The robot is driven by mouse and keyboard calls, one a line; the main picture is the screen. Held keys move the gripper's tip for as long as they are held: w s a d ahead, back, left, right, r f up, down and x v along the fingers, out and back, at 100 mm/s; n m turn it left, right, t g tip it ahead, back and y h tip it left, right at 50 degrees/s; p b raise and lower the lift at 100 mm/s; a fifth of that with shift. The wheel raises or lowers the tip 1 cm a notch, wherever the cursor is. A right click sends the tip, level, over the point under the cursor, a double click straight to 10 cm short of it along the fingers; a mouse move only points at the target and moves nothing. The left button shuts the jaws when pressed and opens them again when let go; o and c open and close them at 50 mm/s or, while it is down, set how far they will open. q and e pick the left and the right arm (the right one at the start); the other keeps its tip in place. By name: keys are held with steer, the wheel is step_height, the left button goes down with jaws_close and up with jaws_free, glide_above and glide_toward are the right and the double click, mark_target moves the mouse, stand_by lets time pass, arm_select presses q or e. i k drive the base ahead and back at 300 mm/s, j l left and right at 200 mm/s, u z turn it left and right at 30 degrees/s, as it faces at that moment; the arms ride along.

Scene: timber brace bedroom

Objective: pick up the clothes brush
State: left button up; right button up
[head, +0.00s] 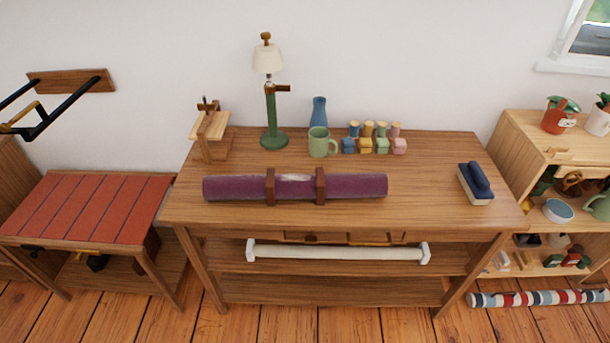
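The clothes brush (475,184) lies at the right end of the wooden table (430,165). It has a dark blue handle and back on a pale bristle block, and it sits tilted slightly in the picture, its long side running front to back. Nothing touches it. Neither of my grippers shows in the head view.
A purple roll with brown straps (345,187) lies left of the brush. A green mug (319,142), a blue vase (319,112), a green lamp (271,105) and small coloured pots stand behind. A shelf unit (530,130) stands to the right. The tabletop around the brush is clear.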

mark_target(474, 181)
steer(key=i+l, duration=0.15)
steer(key=l, duration=0.25)
steer(key=i+l, duration=0.15)
steer(key=l, duration=0.3)
steer(key=i+l, duration=0.1)
steer(key=l, duration=0.3)
